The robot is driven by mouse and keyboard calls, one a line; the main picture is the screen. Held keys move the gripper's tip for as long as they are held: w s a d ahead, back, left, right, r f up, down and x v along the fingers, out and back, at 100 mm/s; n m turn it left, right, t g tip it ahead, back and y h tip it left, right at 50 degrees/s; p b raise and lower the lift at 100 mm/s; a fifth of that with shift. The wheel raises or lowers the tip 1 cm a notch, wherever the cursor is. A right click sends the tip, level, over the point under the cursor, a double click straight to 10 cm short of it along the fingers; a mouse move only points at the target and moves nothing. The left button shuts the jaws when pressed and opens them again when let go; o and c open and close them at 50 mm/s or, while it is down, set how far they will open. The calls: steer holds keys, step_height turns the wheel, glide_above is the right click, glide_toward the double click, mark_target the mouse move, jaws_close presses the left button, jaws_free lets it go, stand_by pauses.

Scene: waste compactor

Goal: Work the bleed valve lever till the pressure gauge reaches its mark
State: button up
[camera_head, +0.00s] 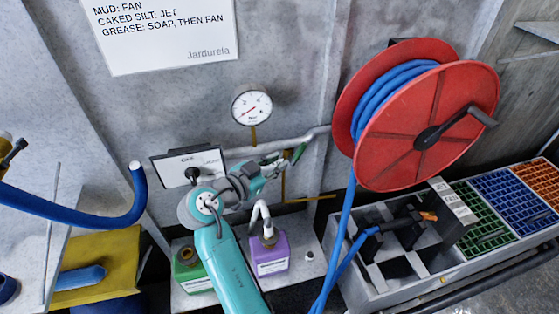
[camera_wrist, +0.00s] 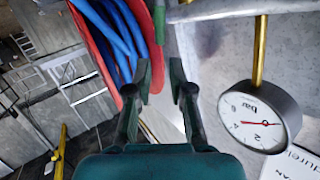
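The pressure gauge (camera_head: 252,107) is a round white dial on a brass stem above the grey pipe, with a red needle. It appears upside down in the wrist view (camera_wrist: 258,116), marked bar; its exact reading is too small to tell. A green lever (camera_head: 300,151) sits at the pipe, close to my gripper (camera_head: 285,160). In the wrist view, a green piece that looks like the lever (camera_wrist: 158,20) shows at the top, beyond my fingertips. My gripper (camera_wrist: 160,76) is open, with a clear gap between its dark green fingers. Contact with the lever is not visible.
A red hose reel (camera_head: 420,112) with blue hose is right of the gauge. A purple jug (camera_head: 270,257) and green jug (camera_head: 190,276) stand below my arm. A grey pipe (camera_head: 318,132) runs along the wall. A tool rack (camera_head: 390,290) is at lower right.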

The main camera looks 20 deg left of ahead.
steer(key=shift+n, duration=0.5)
jaws_close()
steer(key=s+r+n+y, duration=0.2)
steer(key=s+n+y, duration=0.35)
steer(key=n, duration=1.45)
steer(key=d+x, duration=0.2)
steer(key=x, duration=1.1)
steer(key=shift+d+f+t+y, duration=0.25)
steer(key=shift+d+t+y, duration=0.05)
steer(key=shift+y, duration=0.15)
